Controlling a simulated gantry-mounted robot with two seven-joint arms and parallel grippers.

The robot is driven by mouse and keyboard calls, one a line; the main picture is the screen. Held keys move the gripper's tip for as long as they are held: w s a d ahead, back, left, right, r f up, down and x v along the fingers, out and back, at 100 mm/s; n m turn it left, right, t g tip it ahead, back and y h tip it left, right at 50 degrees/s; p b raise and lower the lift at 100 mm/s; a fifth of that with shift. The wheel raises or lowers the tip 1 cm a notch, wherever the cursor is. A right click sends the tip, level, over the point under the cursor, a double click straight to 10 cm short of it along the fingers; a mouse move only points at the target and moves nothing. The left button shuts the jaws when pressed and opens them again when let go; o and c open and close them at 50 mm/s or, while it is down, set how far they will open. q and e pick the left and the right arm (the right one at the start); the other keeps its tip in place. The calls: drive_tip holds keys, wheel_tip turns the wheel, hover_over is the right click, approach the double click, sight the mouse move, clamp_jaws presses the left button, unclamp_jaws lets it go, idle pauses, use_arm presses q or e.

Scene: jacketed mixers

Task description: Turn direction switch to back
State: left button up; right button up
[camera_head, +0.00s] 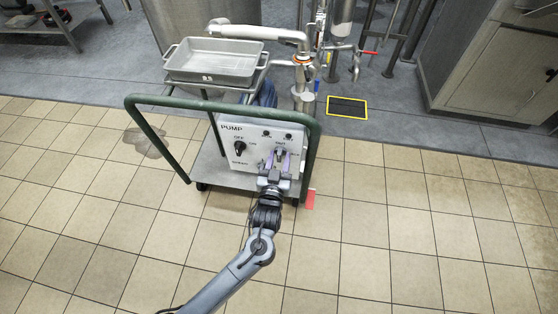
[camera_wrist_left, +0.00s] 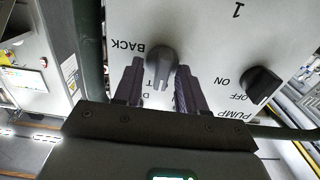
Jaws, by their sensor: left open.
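The direction switch is a grey knob (camera_wrist_left: 160,62) on the pale pump control panel (camera_head: 232,160). In the wrist view, which shows the panel upside down, the word BACK is printed to the left of the knob. Other lettering below it is partly hidden by the knob and fingers. My left gripper (camera_head: 280,160) is at the right part of the panel. Its two dark fingers (camera_wrist_left: 158,73) are open, one on each side of the knob. I see a gap on both sides and cannot make out contact. My right gripper is not in view.
A black on/off knob (camera_head: 240,147) sits left of my gripper on the same panel. The cart's green handle rail (camera_head: 131,104) arches around the panel. A metal tray (camera_head: 213,60) and pipework (camera_head: 303,75) are behind. Tiled floor in front is open.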

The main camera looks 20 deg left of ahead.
use_arm(q)
drive_tip(key=shift+a, duration=0.15)
clamp_jaws()
